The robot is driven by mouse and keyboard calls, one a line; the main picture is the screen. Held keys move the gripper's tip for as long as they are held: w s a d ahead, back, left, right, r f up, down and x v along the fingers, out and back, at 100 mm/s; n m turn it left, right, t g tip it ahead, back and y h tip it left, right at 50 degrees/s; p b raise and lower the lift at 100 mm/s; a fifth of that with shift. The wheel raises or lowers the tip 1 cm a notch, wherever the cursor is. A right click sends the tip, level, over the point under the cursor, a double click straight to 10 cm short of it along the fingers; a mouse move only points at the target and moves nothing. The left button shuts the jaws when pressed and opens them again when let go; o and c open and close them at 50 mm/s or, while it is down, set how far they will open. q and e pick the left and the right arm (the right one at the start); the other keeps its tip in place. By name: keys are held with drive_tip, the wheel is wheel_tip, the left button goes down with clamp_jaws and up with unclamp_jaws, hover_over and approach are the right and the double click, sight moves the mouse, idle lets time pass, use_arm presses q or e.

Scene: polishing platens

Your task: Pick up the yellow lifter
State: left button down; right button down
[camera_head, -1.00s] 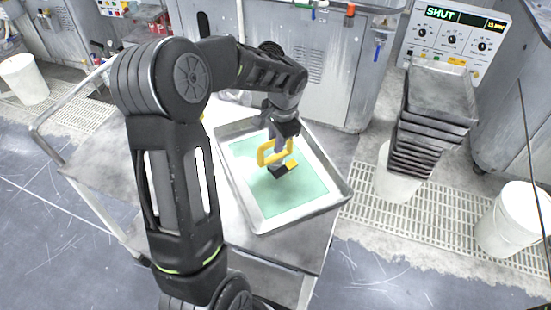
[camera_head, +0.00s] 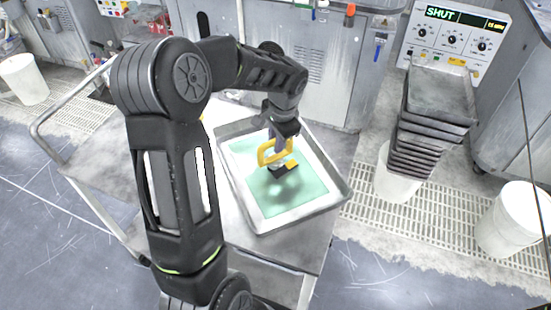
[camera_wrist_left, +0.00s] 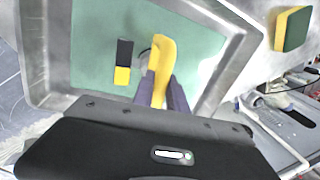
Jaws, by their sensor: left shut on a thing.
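My left gripper (camera_head: 277,146) comes down from above and is shut on the handle. In the left wrist view the lifter (camera_wrist_left: 163,55) stands between the two fingers of the gripper (camera_wrist_left: 160,88), and a black and yellow block (camera_wrist_left: 123,62) shows beside it. Whether the lifter touches the sheet is hard to tell. My right gripper does not show.
The metal tray (camera_head: 257,224) lies on a grey cart (camera_head: 325,235). A yellow and green sponge (camera_wrist_left: 292,29) lies beside the tray. A stack of dark trays (camera_head: 437,95) and white buckets (camera_head: 512,220) stand to the right. Grey cabinets (camera_head: 335,90) stand behind.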

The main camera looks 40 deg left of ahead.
use_arm(q)
drive_tip(key=shift+w+r, duration=0.1)
drive_tip(key=shift+r, duration=0.1)
drive_tip(key=shift+r, duration=0.25)
wheel_tip(320, 180, up, 9)
drive_tip(key=shift+r+b, duration=0.15)
drive_tip(key=shift+b, duration=0.55)
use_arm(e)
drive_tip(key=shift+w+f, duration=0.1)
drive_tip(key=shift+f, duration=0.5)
